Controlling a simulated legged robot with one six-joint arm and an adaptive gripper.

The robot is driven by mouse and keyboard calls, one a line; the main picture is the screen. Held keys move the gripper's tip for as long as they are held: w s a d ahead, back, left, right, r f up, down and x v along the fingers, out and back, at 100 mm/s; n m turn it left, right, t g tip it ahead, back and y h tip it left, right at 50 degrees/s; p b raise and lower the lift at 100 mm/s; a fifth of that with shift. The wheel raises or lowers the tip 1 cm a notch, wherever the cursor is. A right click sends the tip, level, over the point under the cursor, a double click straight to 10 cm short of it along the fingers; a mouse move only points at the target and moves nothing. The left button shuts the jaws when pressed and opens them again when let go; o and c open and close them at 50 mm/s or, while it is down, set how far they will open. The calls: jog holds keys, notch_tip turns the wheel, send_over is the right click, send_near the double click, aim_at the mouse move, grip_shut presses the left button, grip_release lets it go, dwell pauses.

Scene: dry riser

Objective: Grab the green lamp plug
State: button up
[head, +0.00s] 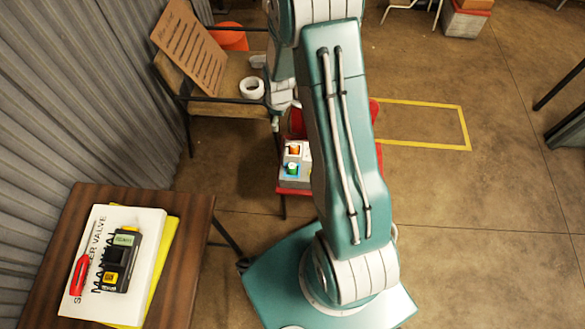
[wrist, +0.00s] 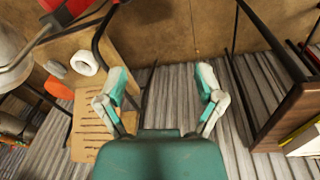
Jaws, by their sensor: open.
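A small green piece (head: 291,168), which looks like the green lamp plug, sits on the front part of a pale grey block (head: 296,182) in the head view, left of my arm. An orange piece (head: 293,150) sits just behind it. My gripper shows in the wrist view (wrist: 163,75) with its two fingers spread wide and nothing between them. In the head view it is partly hidden by my arm, above and behind the block, apart from the green piece. I cannot make out the green piece in the wrist view.
The block rests on a red stand partly hidden by my arm. A wooden bench (head: 226,108) with a white tape roll (head: 252,88) and a lettered board (head: 190,48) stands behind. A brown table (head: 180,270) with a manual (head: 140,230) and a black device (head: 121,262) is at front left.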

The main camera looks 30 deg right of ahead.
aim_at(292, 166)
jog(key=s+f+n, duration=0.1)
jog(key=f, duration=0.6)
jog(key=s+d+f, duration=0.1)
jog(key=f, duration=0.6)
jog(key=s+f+n+g, duration=0.1)
jog(key=f, duration=0.6)
jog(key=shift+s+d+n, duration=0.1)
jog(key=shift+d+n, duration=0.2)
jog(key=shift+d, duration=0.1)
jog(key=shift+f, duration=0.55)
jog(key=shift+d+f, duration=0.2)
jog(key=shift+f, duration=1.1)
jog(key=shift+d+f, duration=0.2)
jog(key=shift+f, duration=1.1)
grip_shut()
